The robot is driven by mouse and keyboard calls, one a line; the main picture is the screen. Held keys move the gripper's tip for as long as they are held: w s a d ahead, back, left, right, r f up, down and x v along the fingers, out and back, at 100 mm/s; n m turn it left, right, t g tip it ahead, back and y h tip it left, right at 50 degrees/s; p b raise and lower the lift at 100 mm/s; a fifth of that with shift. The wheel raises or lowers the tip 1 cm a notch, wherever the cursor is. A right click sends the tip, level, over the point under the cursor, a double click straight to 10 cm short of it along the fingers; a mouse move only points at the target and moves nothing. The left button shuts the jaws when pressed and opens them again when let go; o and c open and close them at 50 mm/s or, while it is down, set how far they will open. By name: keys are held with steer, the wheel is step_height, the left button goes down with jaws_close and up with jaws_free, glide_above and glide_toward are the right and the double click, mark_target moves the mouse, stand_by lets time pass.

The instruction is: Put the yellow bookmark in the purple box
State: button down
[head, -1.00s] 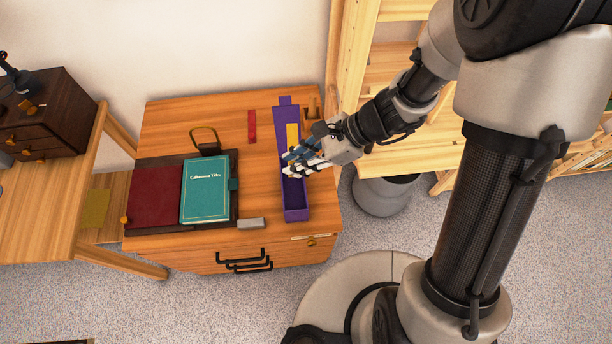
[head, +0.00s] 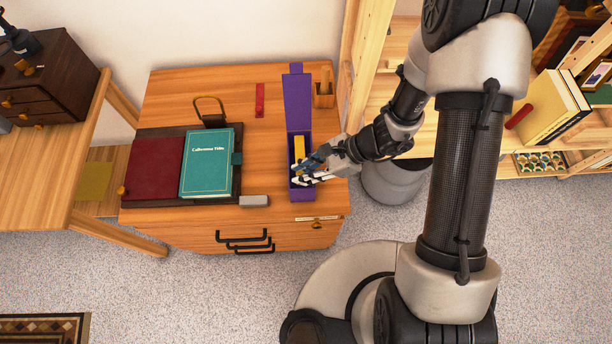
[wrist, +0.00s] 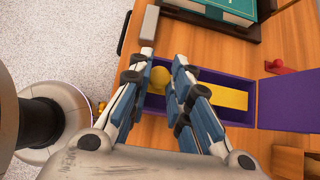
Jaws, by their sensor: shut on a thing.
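The purple box (head: 308,195) stands open on the wooden desk, its lid (head: 298,100) laid back toward the wall. The yellow bookmark (head: 299,150) lies lengthwise within the box's outline. In the wrist view the bookmark's flat strip (wrist: 228,97) shows between the purple walls (wrist: 238,82), and a rounded yellow part (wrist: 160,78) shows between my fingers. My gripper (head: 299,174) reaches over the box's right side and is shut on the bookmark near its front end. Whether the bookmark touches the box floor cannot be told; my fingers hide part of it.
A grey block (head: 254,201) lies at the desk's front edge. Wooden shelves stand at right.

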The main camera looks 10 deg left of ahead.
step_height(320, 180, down, 3)
steer(key=shift+b, duration=0.35)
